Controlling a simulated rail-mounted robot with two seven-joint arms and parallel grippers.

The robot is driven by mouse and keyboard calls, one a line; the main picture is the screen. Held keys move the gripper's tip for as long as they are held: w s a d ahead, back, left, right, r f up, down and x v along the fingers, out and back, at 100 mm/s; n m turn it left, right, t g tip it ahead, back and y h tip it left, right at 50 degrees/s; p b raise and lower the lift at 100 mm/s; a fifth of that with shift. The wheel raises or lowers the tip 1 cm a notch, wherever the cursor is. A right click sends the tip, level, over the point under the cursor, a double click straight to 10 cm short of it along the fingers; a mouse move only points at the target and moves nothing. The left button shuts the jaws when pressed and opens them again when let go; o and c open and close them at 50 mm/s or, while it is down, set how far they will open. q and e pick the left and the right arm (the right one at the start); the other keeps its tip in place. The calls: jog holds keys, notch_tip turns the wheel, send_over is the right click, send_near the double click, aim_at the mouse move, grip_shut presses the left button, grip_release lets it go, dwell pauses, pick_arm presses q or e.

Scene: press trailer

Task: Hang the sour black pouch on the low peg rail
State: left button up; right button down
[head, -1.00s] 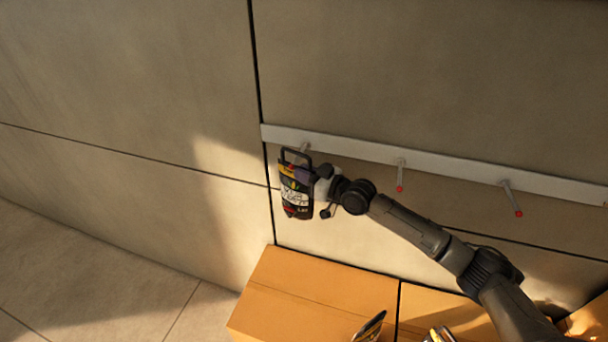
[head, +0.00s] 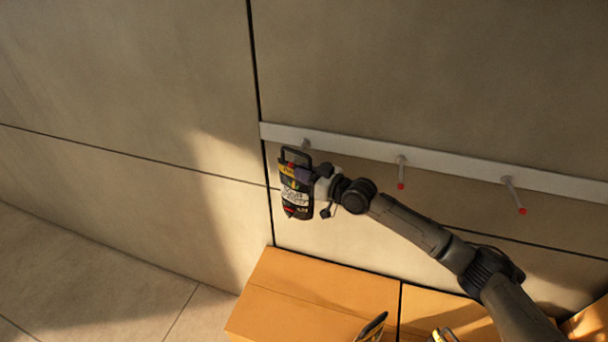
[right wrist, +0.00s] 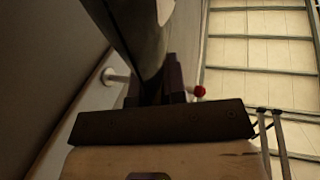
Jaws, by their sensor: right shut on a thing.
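The black pouch (head: 295,200) with a colourful label and a stiff loop handle hangs upright at the left end of the low peg rail (head: 450,165). My right gripper (head: 308,175) is shut on it from the right side, near its top. The loop is right by the leftmost peg (head: 305,144); I cannot tell whether the peg passes through it. In the right wrist view the dark pouch (right wrist: 140,30) rises above the jaws, and the peg's red tip (right wrist: 200,91) shows just right of the fingers. The word on the label is too small to read.
Two more red-tipped pegs, the middle one (head: 401,172) and the right one (head: 514,195), are bare. Cardboard boxes (head: 310,295) stand below the rail, with dark items (head: 372,327) at the bottom edge. Open floor lies at the left.

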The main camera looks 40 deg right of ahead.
jog(key=shift+d+b, duration=0.1)
jog(key=shift+b, duration=0.2)
dwell(0.5)
jog(key=c, duration=1.1)
grip_release()
jog(key=shift+w, duration=0.1)
jog(key=shift+f, duration=0.3)
jog(key=shift+s+d, duration=0.1)
jog(key=shift+s, duration=0.4)
jog(key=v, duration=1.2)
jog(key=shift+s+r+b, duration=0.25)
jog(key=shift+s+b, duration=0.15)
jog(key=shift+d, duration=0.1)
